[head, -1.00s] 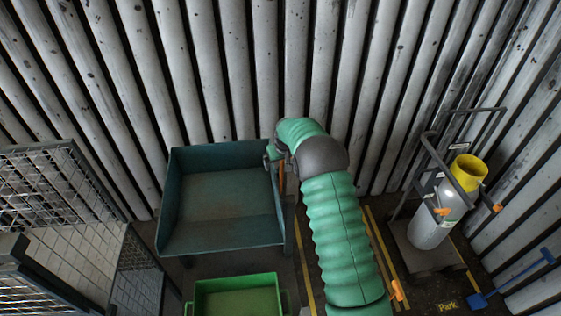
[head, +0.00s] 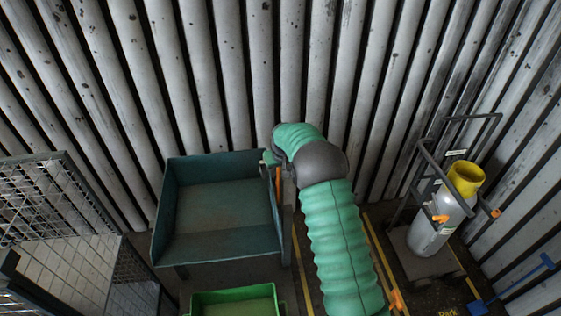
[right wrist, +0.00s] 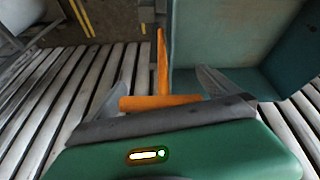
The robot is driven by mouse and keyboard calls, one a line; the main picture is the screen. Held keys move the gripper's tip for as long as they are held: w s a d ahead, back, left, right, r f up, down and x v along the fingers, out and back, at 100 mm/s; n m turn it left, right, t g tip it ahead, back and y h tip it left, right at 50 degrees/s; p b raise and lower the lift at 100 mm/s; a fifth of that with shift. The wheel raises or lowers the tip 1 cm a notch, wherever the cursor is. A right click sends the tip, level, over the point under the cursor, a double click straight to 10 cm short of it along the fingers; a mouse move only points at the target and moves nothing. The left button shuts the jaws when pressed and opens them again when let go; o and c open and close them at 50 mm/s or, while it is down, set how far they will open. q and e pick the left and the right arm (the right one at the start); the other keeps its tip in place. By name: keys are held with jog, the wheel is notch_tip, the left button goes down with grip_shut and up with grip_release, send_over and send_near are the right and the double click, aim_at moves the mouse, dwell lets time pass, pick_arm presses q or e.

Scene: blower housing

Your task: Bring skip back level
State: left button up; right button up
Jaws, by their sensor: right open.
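The skip (head: 222,247) is a teal, open-topped metal bin at the middle left of the head view, with its floor and inner walls showing. I cannot tell its exact tilt. An orange lever (head: 278,184) stands along its right side. In the right wrist view the lever (right wrist: 162,62) runs up to an orange crossbar (right wrist: 158,102) in front of my palm. My right gripper (head: 270,158) is at the skip's right back corner. In the right wrist view its open fingers (right wrist: 163,85) spread to either side of the lever. My left gripper is not in view.
A green bin (head: 235,296) is in front of the skip. A wire mesh cage (head: 75,215) stands at left. A gas cylinder (head: 432,232) with a yellow collar stands on a trolley at right. A blue tool (head: 512,287) lies at lower right. A corrugated wall (head: 240,70) closes the back.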

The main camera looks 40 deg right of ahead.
jog(key=b+v, duration=0.2)
jog(key=v, duration=1.2)
jog(key=shift+r, duration=0.35)
jog(key=shift+s, duration=0.15)
jog(key=s+a+f+n+y, duration=0.1)
jog(key=s+a+f, duration=0.3)
jog(key=s+a, duration=0.3)
jog(key=s+a+f+n+g, duration=0.1)
jog(key=s+a+f, duration=0.3)
jog(key=s+a, duration=0.3)
jog(key=s+a+f+n+y, duration=0.1)
jog(key=s+a+f, duration=0.3)
jog(key=s+a, duration=0.4)
jog(key=a+n, duration=0.1)
jog(key=a, duration=0.4)
jog(key=shift+f+y, duration=0.2)
jog(key=shift+y, duration=0.1)
